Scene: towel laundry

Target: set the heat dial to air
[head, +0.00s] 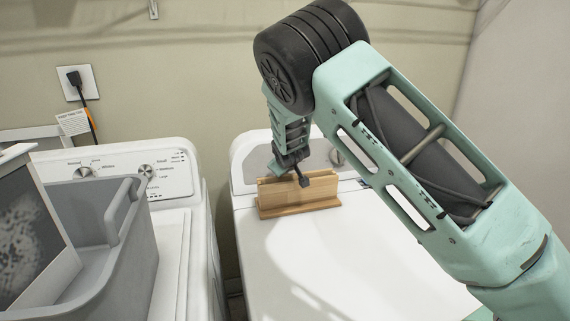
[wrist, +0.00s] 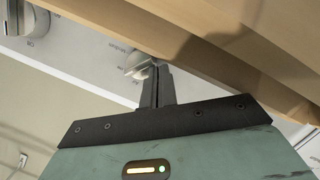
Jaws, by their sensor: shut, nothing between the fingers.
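In the head view my gripper (head: 303,180) hangs in front of the right machine's panel (head: 254,160), by the wooden holder, and the small dial is not discernible there.
A wooden holder (head: 300,208) stands on the right machine's white top and fills the wrist view's upper right (wrist: 230,55). A larger dial (wrist: 18,18) marked Off is nearby.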

